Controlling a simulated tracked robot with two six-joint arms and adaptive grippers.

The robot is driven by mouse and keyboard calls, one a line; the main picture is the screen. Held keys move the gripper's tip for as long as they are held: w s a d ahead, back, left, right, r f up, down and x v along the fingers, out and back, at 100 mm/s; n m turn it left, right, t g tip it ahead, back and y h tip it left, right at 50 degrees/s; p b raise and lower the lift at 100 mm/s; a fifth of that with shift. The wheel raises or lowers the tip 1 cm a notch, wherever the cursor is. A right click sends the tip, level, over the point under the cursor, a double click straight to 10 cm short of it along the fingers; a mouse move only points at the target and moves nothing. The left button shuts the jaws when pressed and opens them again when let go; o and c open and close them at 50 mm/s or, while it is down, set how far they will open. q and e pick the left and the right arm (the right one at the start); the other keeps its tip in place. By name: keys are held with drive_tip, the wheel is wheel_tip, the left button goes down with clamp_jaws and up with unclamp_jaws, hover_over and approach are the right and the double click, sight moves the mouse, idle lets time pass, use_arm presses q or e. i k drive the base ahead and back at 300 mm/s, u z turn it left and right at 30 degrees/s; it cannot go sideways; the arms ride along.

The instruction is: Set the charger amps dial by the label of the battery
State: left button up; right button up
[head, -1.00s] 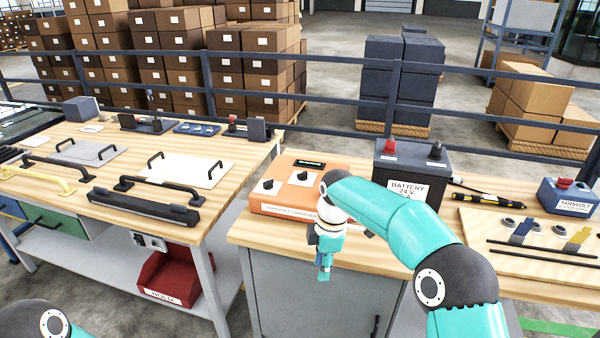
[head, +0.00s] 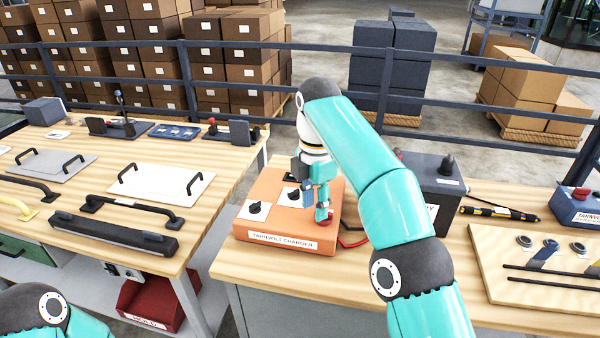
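The orange charger (head: 275,233), labelled "TARNVOLT CHARGER", sits at the left end of the right-hand bench. A black dial (head: 256,208) on a white plate shows on its top left. A second white plate (head: 287,197) is partly covered by my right gripper (head: 316,205), which points down over the charger's right half. Whether its fingers touch a dial, or are apart, is unclear. A small red part (head: 325,217) shows by the fingertips. The dark battery (head: 435,190) stands behind my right arm, which hides most of its label. My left gripper is out of view.
Red and black leads (head: 352,240) lie right of the charger. A black-and-yellow pen-like tool (head: 500,212), a blue tester box (head: 578,205) and a wooden board (head: 500,270) lie further right. The left bench (head: 230,165) is separated by a gap.

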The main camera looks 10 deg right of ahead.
sight(294, 195)
drive_tip(key=i, duration=0.9)
drive_tip(key=u, duration=0.1)
